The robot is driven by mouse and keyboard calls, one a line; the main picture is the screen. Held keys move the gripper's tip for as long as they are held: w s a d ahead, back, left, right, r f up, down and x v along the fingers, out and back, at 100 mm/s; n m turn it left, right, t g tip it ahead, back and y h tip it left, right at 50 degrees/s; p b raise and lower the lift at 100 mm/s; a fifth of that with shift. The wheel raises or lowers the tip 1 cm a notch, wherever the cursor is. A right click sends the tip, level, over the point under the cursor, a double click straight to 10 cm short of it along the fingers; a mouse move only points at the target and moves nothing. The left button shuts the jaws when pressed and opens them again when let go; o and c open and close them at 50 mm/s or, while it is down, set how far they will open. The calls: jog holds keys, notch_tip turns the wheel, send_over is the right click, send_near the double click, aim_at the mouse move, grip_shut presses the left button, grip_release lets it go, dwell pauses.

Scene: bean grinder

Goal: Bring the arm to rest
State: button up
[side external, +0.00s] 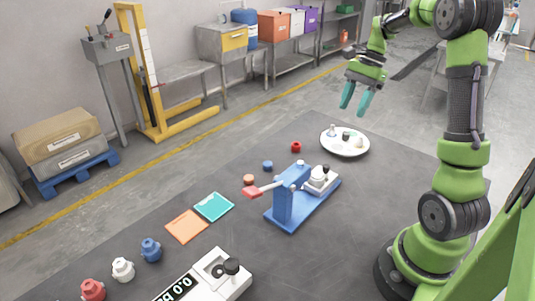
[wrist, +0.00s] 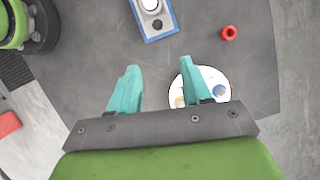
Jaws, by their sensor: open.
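My gripper (side external: 357,98) is raised above the far end of the dark table (side external: 345,221), with its teal fingers pointing down. The fingers are apart with nothing between them. It also shows in the wrist view (wrist: 157,80), where the table surface lies below. In the side view the gripper is above and behind the white plate (side external: 346,151), and touches nothing. The blue press-like device (side external: 287,207) with a red handle stands on the table nearer the camera.
The plate holds several small items. A red ring (side external: 296,147) lies beside it. Orange (side external: 186,227) and teal (side external: 213,207) squares lie at left. A white scale (side external: 215,278) and red (side external: 93,290), white (side external: 122,269) and blue (side external: 151,249) pieces are in front.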

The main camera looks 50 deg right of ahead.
jog(key=s+a+r+n+t, duration=0.1)
jog(key=s+a+n+t, duration=0.1)
jog(key=a+n, duration=0.3)
jog(key=s+a+r+n+t+h, duration=0.1)
jog(key=a+n, duration=0.4)
jog(key=a, duration=0.7)
jog(key=s+a+r+n+t+h, duration=0.1)
jog(key=s+a+r+n+t, duration=0.1)
jog(key=a+n, duration=0.4)
jog(key=s+a+t, duration=0.1)
jog(key=s+a, duration=0.1)
jog(key=a, duration=0.1)
jog(key=shift+r, duration=0.3)
